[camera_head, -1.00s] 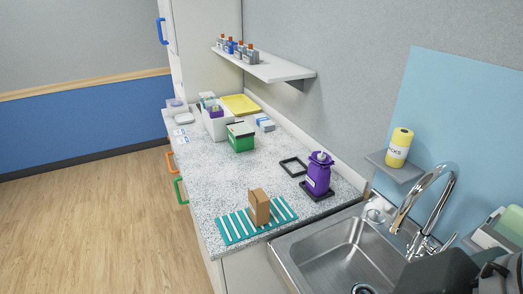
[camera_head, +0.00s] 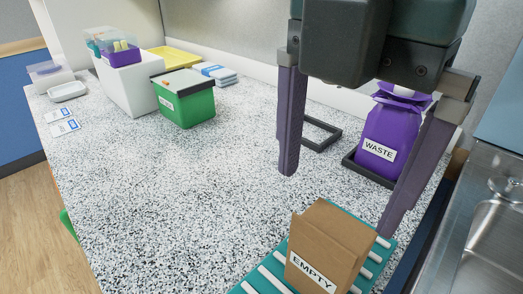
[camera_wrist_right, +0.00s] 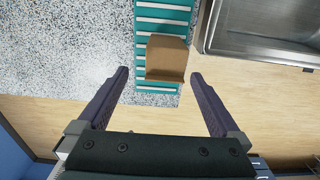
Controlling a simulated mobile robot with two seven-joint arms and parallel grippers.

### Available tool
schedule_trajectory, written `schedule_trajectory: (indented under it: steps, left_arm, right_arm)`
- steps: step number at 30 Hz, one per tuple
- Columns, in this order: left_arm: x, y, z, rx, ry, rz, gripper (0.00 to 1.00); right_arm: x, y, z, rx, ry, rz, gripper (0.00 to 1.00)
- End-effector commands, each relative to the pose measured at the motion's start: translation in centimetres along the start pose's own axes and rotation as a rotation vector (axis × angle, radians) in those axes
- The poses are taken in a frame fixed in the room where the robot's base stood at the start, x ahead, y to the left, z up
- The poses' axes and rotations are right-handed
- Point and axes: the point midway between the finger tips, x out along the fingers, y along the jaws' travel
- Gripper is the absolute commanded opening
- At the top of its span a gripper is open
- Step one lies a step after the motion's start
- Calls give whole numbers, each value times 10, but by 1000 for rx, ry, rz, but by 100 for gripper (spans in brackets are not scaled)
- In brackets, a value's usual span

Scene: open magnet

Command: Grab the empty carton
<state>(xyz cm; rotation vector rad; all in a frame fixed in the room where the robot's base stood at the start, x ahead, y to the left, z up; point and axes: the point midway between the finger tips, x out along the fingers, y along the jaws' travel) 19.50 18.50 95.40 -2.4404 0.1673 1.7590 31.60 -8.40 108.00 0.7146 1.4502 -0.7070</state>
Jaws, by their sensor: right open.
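The empty carton (camera_head: 328,248) is a brown box with a white label reading EMPTY. It stands on a teal mat with white stripes (camera_head: 371,262) at the bottom of the head view. My right gripper (camera_head: 338,195) is open, with its two purple-grey fingers apart and nothing between them. In the head view it hangs above and behind the carton. In the right wrist view the carton (camera_wrist_right: 166,58) lies beyond the open fingertips (camera_wrist_right: 160,75), roughly centred between them. My left gripper is not in view.
A purple WASTE container (camera_head: 378,146) stands in a black tray behind the right finger. A black square frame (camera_head: 322,134) lies beside it. A green box (camera_head: 184,98) and white bin (camera_head: 128,88) stand further back. The sink (camera_head: 490,235) is at right.

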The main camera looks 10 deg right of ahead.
Motion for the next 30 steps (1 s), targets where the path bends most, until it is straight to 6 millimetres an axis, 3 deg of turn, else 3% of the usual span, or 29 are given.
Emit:
schedule_trajectory:
  steps: [21,30]
  left_arm:
    - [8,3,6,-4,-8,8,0]
    - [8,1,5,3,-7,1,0]
  right_arm:
    - [93,-5,4,-1,-1,-3,100]
    - [97,-5,4,-2,-3,-1,99]
